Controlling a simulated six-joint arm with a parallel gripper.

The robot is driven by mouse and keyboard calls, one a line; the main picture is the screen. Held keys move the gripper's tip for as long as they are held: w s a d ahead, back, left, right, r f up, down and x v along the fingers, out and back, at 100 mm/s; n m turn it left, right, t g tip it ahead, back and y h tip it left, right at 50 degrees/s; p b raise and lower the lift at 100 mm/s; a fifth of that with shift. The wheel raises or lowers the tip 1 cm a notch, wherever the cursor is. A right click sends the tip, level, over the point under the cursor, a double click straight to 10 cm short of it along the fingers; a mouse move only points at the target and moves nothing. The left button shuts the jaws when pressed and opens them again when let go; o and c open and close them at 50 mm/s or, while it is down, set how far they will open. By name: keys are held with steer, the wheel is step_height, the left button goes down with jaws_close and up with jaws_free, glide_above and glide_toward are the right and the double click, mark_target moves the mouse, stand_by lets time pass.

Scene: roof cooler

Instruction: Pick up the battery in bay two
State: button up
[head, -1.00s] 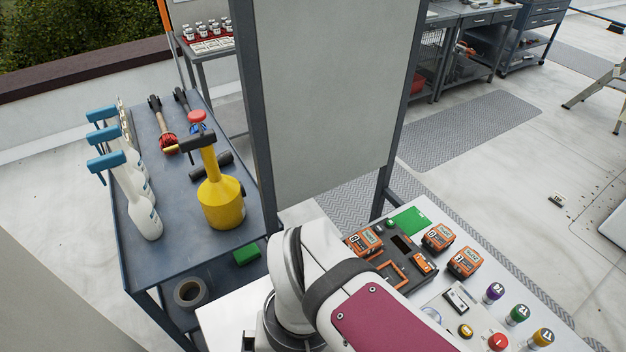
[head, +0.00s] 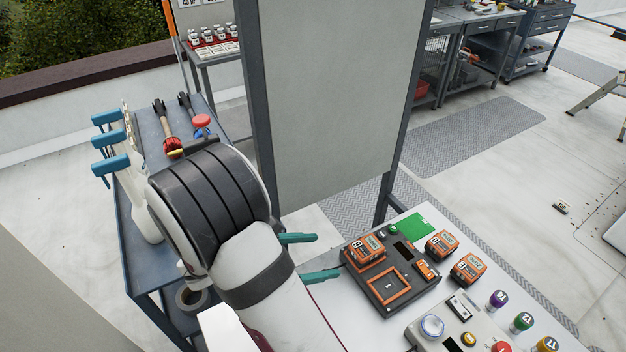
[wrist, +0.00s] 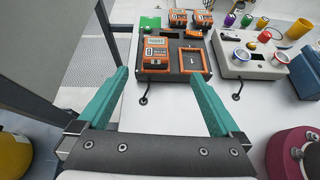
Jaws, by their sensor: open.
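A dark charger (head: 388,300) lies on the white table. One orange battery (head: 364,251) sits in its far-left bay; it also shows in the wrist view (wrist: 157,53). The other orange-framed bay (head: 389,287) is empty. I cannot read which bay is number two. My gripper (head: 308,257), with teal fingers, is open and empty, to the left of the charger and apart from the battery. In the wrist view the battery lies ahead, roughly between the fingertips (wrist: 157,76). Nothing hides the battery.
Two more orange batteries (head: 441,244) (head: 468,269) stand on the table right of the charger. A control box (head: 432,326) with buttons and several coloured knobs are nearer. A dark-framed panel (head: 335,100) stands behind. A blue-grey cart (head: 130,245) is at left.

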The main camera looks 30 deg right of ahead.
mark_target(364, 248)
steer(key=shift+n, duration=0.4)
steer(key=x, duration=1)
steer(key=w+x, duration=0.1)
steer(key=x, duration=0.5)
jaws_close()
